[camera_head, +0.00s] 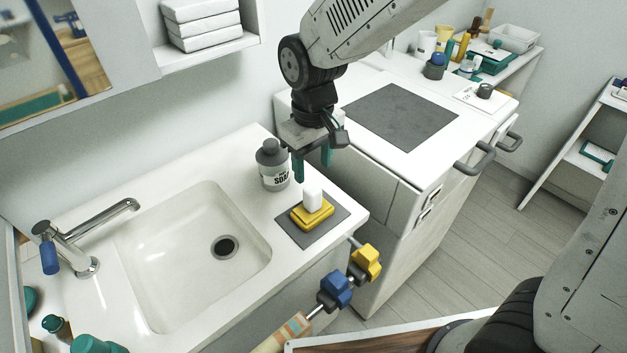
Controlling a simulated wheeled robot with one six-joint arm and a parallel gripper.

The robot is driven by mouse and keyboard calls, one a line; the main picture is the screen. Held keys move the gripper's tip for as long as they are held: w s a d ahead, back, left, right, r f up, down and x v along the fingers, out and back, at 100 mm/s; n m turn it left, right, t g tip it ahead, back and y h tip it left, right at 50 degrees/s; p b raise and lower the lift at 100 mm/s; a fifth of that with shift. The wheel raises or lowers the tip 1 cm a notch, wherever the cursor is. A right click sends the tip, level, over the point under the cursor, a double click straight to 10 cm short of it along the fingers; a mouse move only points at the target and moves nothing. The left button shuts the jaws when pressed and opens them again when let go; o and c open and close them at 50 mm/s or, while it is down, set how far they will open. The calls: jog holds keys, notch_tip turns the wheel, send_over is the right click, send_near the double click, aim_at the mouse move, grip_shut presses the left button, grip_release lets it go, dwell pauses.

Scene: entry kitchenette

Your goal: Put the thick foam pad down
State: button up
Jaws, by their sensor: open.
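My gripper (313,168) hangs over the right end of the sink counter, with its two teal fingers apart and nothing visible between them. Below it, a thick yellow block (313,213), which looks like the foam pad, lies on a flat dark grey mat (337,214) on the counter. A small white upright piece (312,193) stands on top of the yellow block. The fingertips appear above the white piece and apart from it.
A grey soap bottle (272,167) stands just left of my gripper. The sink basin (185,275) and tap (95,225) are to the left. A white cabinet with a dark hob (400,117) stands to the right. Blue (335,290) and yellow (366,262) knobs project at the counter's front.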

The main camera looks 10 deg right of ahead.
jog(key=s+d+r+m, duration=0.2)
jog(key=s+d+r, duration=0.2)
jog(key=d+r, duration=0.25)
jog(key=s+d+r+m, duration=0.2)
jog(key=s+d+r, duration=0.3)
jog(key=d, duration=0.2)
jog(key=s+d+m+t, duration=0.1)
jog(key=s+d+m, duration=0.1)
jog(key=s+d, duration=0.5)
jog(key=s, duration=0.3)
jog(key=shift+s+d+r+m, duration=0.25)
jog(key=shift+r+m, duration=0.15)
jog(key=shift+o, duration=0.5)
jog(key=shift+a, duration=0.1)
